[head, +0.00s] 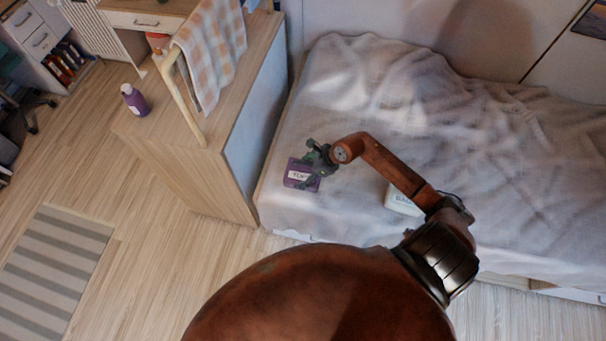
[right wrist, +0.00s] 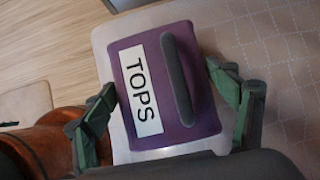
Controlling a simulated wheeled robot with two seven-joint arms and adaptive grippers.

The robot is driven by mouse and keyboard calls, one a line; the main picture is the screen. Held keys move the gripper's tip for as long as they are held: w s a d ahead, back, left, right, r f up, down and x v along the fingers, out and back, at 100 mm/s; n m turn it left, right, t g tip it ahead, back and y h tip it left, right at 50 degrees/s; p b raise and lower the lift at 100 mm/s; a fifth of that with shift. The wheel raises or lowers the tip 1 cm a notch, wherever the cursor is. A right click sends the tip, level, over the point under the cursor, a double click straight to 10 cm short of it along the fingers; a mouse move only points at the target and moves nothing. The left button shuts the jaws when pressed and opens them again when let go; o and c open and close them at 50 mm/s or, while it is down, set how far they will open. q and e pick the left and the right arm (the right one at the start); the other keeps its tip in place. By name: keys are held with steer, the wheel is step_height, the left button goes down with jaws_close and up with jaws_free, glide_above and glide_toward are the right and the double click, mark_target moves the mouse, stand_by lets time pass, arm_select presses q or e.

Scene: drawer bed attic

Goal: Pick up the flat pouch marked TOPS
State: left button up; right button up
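The flat purple pouch (head: 298,176) lies on the bed (head: 350,100) near its front left corner. In the right wrist view, the pouch (right wrist: 202,120) has a white label reading TOPS and a raised dark grey bar along its right part. My right gripper (head: 317,164) is over the pouch and covers its right part in the head view. In the right wrist view its green fingers (right wrist: 160,82) are spread to either side of the pouch, with nothing gripped. Whether a finger touches the pouch edge is unclear. My left gripper is not in view.
A white item (head: 402,199) with a partly hidden label lies on the bed beneath my right arm. A wooden cabinet (head: 190,150) with a towel rail and checked towel (head: 212,55) stands left of the bed. A purple bottle (head: 134,101) stands on it.

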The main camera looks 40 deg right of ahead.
steer(key=c, duration=0.6)
steer(key=shift+c, duration=0.2)
